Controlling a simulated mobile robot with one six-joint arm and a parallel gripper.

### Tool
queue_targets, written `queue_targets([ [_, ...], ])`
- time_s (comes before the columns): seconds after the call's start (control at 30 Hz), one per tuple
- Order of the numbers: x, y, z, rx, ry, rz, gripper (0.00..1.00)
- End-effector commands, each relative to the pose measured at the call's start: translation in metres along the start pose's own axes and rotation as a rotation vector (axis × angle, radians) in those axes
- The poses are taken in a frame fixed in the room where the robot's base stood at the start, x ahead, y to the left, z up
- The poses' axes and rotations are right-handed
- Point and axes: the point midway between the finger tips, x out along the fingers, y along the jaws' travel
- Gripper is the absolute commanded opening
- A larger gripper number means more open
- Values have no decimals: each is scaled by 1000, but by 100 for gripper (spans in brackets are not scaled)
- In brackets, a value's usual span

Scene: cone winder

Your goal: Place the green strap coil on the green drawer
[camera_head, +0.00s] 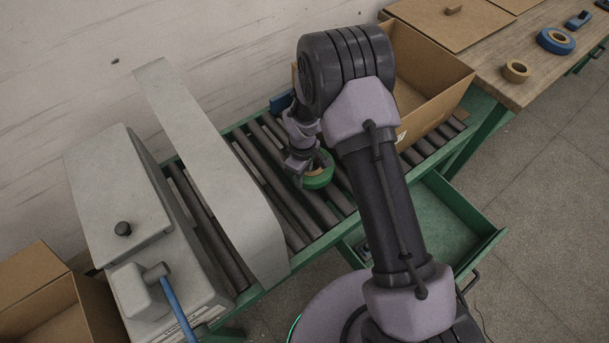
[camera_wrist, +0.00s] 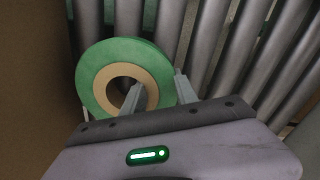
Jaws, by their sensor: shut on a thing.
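The green strap coil (camera_head: 319,177) is a green ring with a tan core, over the roller conveyor in the head view. It also shows in the wrist view (camera_wrist: 95,72), where its tan core surrounds a dark hole. My gripper (camera_head: 303,166) is shut on the coil's right side, with one finger (camera_wrist: 137,97) in the hole and the other (camera_wrist: 181,88) outside the rim. I cannot tell whether the coil touches the rollers. The green drawer (camera_head: 445,225) is pulled open below the conveyor's front edge, right of the coil. My arm hides part of it.
The roller conveyor (camera_head: 270,190) runs under a grey arch (camera_head: 205,150) beside a grey machine (camera_head: 115,195). An open cardboard box (camera_head: 425,85) stands right of my gripper. A wooden table (camera_head: 530,50) holds a tan tape roll (camera_head: 516,71) and a blue one (camera_head: 556,40).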

Motion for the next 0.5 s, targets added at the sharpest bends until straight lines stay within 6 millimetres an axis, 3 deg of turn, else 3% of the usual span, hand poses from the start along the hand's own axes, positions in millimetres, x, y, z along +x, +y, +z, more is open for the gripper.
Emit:
queue_targets([
  [0.07,11,0,0,0,1,1,0],
  [0.37,12,1,0,1,1,1,0],
  [0.4,12,0,0,1,1,1,39],
  [0.5,12,0,0,1,1,1,57],
])
